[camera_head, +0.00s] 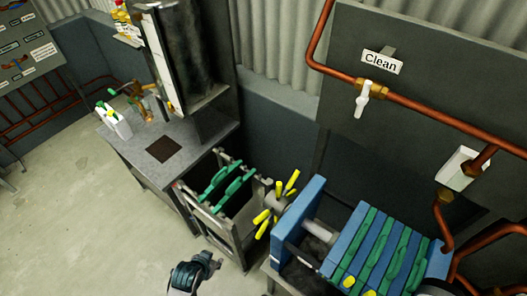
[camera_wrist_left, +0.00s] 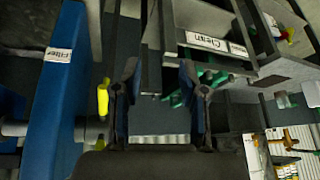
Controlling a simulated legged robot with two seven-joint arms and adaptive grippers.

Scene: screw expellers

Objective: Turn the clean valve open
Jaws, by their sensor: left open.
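The clean valve has a white handle (camera_head: 362,98) that hangs down from a brass fitting on a copper pipe, below a white "Clean" sign (camera_head: 382,63) in the head view. My left gripper (camera_head: 212,264) is at the bottom of the head view, far below and left of the valve. In the left wrist view its two fingers (camera_wrist_left: 161,82) are apart with nothing held between them. The valve handle cannot be made out in the wrist view. My right gripper is not in view.
A blue and green filter press (camera_head: 312,205) with a yellow-spoked wheel (camera_head: 276,204) stands below the valve. A metal rack with green plates (camera_head: 226,186) is left of it. A grey table (camera_head: 130,150) stands further left. The floor (camera_head: 90,215) is clear.

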